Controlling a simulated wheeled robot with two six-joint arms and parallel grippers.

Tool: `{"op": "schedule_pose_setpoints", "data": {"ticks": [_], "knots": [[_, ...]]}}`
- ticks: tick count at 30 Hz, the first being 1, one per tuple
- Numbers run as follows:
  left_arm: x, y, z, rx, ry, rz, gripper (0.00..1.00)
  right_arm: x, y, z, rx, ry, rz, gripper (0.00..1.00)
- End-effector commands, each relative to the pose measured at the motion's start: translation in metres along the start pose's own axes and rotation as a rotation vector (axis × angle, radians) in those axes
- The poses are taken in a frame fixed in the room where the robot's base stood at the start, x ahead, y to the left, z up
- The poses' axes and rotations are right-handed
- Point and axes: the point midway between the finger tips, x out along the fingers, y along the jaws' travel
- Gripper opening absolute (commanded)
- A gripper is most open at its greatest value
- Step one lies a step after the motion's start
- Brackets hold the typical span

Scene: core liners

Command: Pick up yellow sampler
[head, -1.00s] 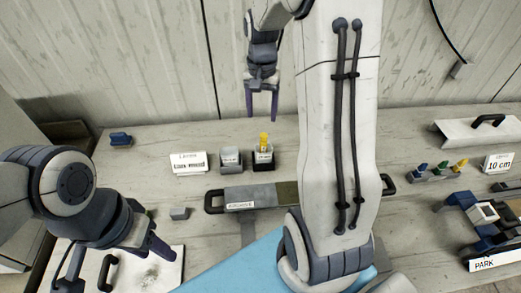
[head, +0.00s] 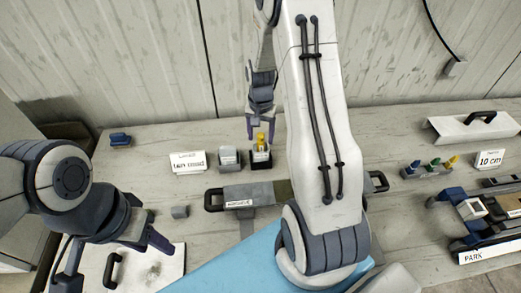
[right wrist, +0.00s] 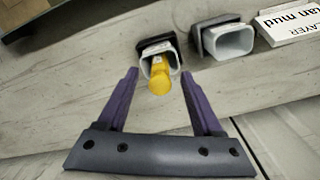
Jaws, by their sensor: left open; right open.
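The yellow sampler (head: 260,138) stands in a dark square holder (head: 261,160) near the back of the table. In the right wrist view the yellow sampler (right wrist: 159,78) leans out of the light-lined mouth of the holder (right wrist: 158,48). My right gripper (head: 260,135) is open, with its fingers at the sampler's height in the head view. In the right wrist view the fingertips of my right gripper (right wrist: 158,72) lie on either side of the sampler, with gaps showing. My left gripper (head: 150,245) is at the lower left, away from the sampler.
A grey holder (head: 229,158) stands just left of the sampler's holder, with a white label card (head: 188,162) beyond it. A handled grey case (head: 240,196) lies in front. Small coloured samplers (head: 433,165) stand at the right beside a 10 cm card (head: 489,160).

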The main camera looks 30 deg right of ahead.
Motion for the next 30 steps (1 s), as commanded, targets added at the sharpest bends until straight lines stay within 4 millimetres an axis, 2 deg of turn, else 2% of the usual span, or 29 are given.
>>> {"op": "schedule_pose_setpoints", "data": {"ticks": [3, 8, 9, 30], "knots": [[0.0004, 0.0, 0.0001, 0.0, 0.0, 0.0, 0.5, 0.0, 0.0, 0.0, 0.0, 0.0, 0.0, 0.67], [0.0004, 0.0, 0.0001, 0.0, 0.0, 0.0, 0.5, -0.0002, 0.0, 0.0, 0.0, 0.0, 0.0, 0.06], [0.0004, 0.0, 0.0001, 0.0, 0.0, 0.0, 0.5, -0.0002, 0.0, 0.0, 0.0, 0.0, 0.0, 0.0], [0.0003, 0.0, 0.0, 0.0, 0.0, 0.0, 0.5, -0.0005, 0.0, -0.0001, 0.0, 0.0, 0.0, 0.0]]}}
